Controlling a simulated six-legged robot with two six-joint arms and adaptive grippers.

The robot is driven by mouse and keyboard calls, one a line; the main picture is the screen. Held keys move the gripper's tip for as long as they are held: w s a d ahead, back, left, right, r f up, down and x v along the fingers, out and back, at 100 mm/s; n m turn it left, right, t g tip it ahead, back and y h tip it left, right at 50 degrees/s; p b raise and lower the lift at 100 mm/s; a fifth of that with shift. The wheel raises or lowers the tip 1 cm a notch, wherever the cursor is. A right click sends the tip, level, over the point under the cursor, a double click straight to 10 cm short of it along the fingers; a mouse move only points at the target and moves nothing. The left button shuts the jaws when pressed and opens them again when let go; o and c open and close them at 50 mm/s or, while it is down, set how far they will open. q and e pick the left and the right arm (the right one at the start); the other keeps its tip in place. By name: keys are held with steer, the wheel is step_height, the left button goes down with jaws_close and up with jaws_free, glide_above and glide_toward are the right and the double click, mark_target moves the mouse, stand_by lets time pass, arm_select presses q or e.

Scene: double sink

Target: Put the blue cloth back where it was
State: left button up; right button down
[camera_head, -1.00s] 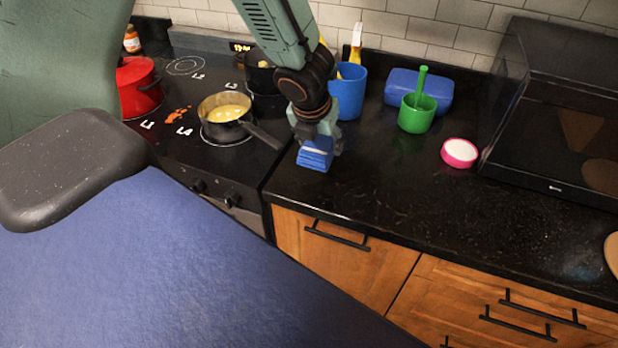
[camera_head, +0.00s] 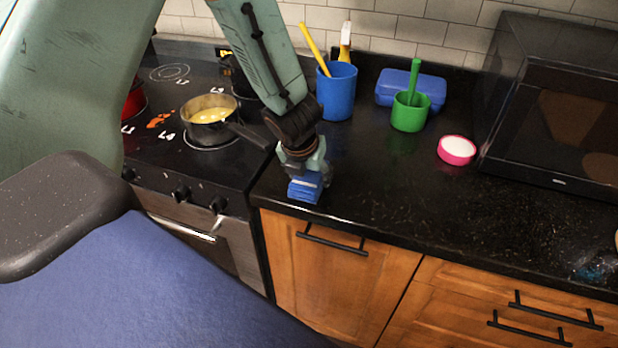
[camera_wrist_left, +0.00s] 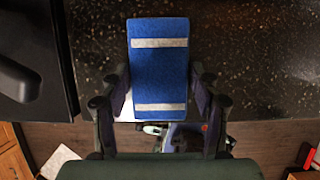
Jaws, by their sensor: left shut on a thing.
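The blue cloth (camera_head: 304,188) is a small folded block with pale stripes. My left gripper (camera_head: 306,176) is shut on it, over the front left edge of the black counter (camera_head: 420,205), next to the stove. In the left wrist view the blue cloth (camera_wrist_left: 160,75) lies between the two fingers of my left gripper (camera_wrist_left: 157,98), with the counter beneath and the counter's front edge behind its lower end. I cannot tell whether the cloth touches the counter. My right gripper is not in view.
The stove (camera_head: 165,160) at left carries a pot of yellow food (camera_head: 210,122), its handle pointing toward my arm. A blue cup (camera_head: 337,95), green cup (camera_head: 410,112), blue box (camera_head: 432,90), pink-rimmed dish (camera_head: 457,150) and black microwave (camera_head: 560,120) stand behind and right. The front middle counter is clear.

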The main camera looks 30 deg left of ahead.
arm_select(q)
steer(key=shift+w+d, duration=0.1)
steer(key=shift+w, duration=0.15)
steer(key=shift+s+f, duration=0.1)
steer(key=shift+s, duration=0.25)
steer(key=o, duration=1.1)
steer(key=shift+w+f, duration=0.15)
steer(key=shift+w, duration=0.15)
steer(key=shift+s, duration=0.15)
steer(key=shift+s+r, duration=0.1)
steer(key=shift+r, duration=0.15)
